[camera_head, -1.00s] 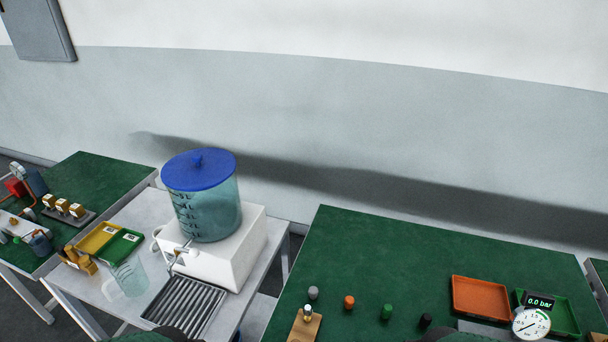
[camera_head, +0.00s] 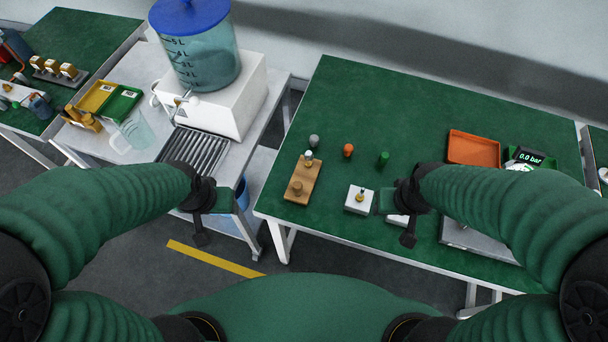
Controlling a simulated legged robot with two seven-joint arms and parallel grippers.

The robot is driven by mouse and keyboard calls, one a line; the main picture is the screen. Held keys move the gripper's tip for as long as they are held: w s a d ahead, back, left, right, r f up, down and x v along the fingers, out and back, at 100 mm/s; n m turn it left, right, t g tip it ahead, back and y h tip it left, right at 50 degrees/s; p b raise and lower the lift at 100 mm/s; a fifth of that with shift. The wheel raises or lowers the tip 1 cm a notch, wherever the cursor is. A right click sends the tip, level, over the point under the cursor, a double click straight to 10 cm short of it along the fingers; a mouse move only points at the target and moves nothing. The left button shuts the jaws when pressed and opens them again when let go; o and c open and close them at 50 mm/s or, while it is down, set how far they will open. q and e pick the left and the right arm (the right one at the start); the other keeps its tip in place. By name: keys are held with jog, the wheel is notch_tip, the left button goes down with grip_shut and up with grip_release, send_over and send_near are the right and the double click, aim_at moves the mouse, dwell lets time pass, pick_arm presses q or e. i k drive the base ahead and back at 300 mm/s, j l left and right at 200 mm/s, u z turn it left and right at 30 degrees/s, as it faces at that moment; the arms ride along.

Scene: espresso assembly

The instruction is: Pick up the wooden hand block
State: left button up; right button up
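The wooden hand block (camera_head: 304,174) lies on the green table right of centre. It is a flat tan board with a brown round knob near its front end and a small pale-topped metal piece at its back end. My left gripper (camera_head: 200,238) hangs in front of the white table, left of the block and apart from it. My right gripper (camera_head: 408,239) is near the green table's front edge, right of the block and apart from it. Both grippers are small and dark in the view, and whether their fingers are open is unclear.
A white block with a brass piece (camera_head: 359,200) stands between the wooden block and my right gripper. Grey (camera_head: 314,141), orange (camera_head: 348,150) and green (camera_head: 383,158) knobs stand behind. An orange tray (camera_head: 473,149) is farther right. A drip grate (camera_head: 196,152) is left.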

aim_at(299, 189)
jog(key=i+j+z, duration=0.15)
jog(key=j, duration=1.5)
jog(key=k+l, duration=0.05)
